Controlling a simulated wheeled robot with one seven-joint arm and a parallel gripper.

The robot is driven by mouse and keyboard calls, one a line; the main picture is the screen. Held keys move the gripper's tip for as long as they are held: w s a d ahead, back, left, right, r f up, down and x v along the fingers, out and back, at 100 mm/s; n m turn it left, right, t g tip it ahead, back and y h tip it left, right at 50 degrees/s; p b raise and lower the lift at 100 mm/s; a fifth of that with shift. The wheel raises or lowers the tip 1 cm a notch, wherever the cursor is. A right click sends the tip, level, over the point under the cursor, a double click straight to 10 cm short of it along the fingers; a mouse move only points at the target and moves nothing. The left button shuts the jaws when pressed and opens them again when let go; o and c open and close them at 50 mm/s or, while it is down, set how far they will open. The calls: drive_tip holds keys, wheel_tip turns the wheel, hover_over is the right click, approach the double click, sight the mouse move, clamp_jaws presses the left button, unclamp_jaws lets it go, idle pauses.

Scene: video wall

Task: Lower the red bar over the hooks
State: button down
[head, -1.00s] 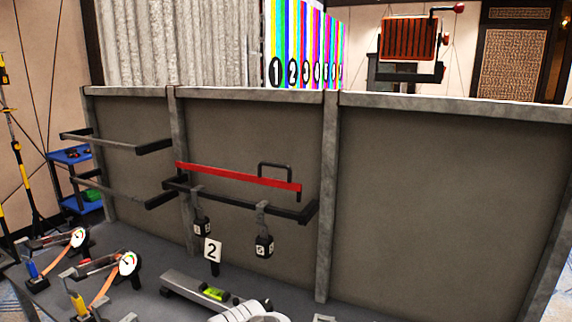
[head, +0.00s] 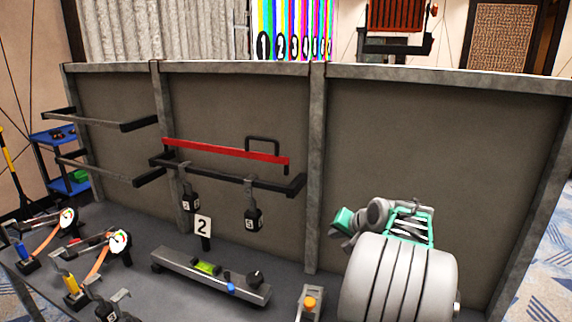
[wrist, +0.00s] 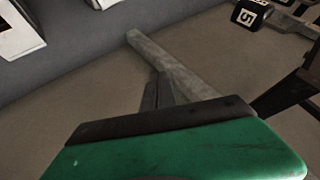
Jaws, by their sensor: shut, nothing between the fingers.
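The red bar (head: 225,150) lies nearly level on the middle wall panel, a little above a black rail (head: 225,176). A black loop handle (head: 262,140) stands up near its right end. Two grey hooks (head: 253,187) hang on the rail, each with a black numbered weight (head: 253,218); the bar is above the hooks with a gap at the right. My gripper (head: 341,232) is right of the bar and lower, apart from it, in front of the right panel. In the wrist view my gripper (wrist: 158,92) looks shut and empty, and a numbered weight (wrist: 248,14) shows at top right.
Two dial gauges (head: 119,240) are at left. An orange-topped piece (head: 310,302) is near the front. Grey posts (head: 316,170) divide the wall; the right panel is bare.

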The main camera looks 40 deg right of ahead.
drive_tip(key=w+r+m+t, duration=0.2)
drive_tip(key=r+t, duration=0.1)
drive_tip(key=r, duration=0.5)
drive_tip(key=w+a+r+m+t+y, duration=0.1)
drive_tip(key=w+r+t, duration=0.2)
drive_tip(key=r, duration=0.5)
drive_tip(key=w+a+r+m+t, duration=0.1)
drive_tip(key=w+r+m+t, duration=0.1)
drive_tip(key=r, duration=0.7)
drive_tip(key=shift+w+a+m+t+y, duration=0.2)
drive_tip(key=shift+w+m+t+y, duration=0.15)
drive_tip(key=shift+t, duration=0.35)
drive_tip(key=shift+w, duration=0.15)
drive_tip(key=w+p, duration=0.1)
drive_tip(key=w, duration=0.2)
drive_tip(key=w+p, duration=0.1)
drive_tip(key=w, duration=0.2)
drive_tip(key=w+p, duration=0.1)
drive_tip(key=w, duration=0.3)
drive_tip(key=shift+w+a+r, duration=0.1)
drive_tip(key=shift+r, duration=0.15)
drive_tip(key=a, duration=0.1)
drive_tip(key=s+a, duration=0.1)
drive_tip(key=a, duration=0.1)
drive_tip(key=shift+s+a+f, duration=0.3)
drive_tip(key=shift+s+a, duration=0.05)
drive_tip(key=shift+s, duration=0.05)
drive_tip(key=shift+f+b, duration=0.1)
drive_tip(key=shift+b, duration=0.3)
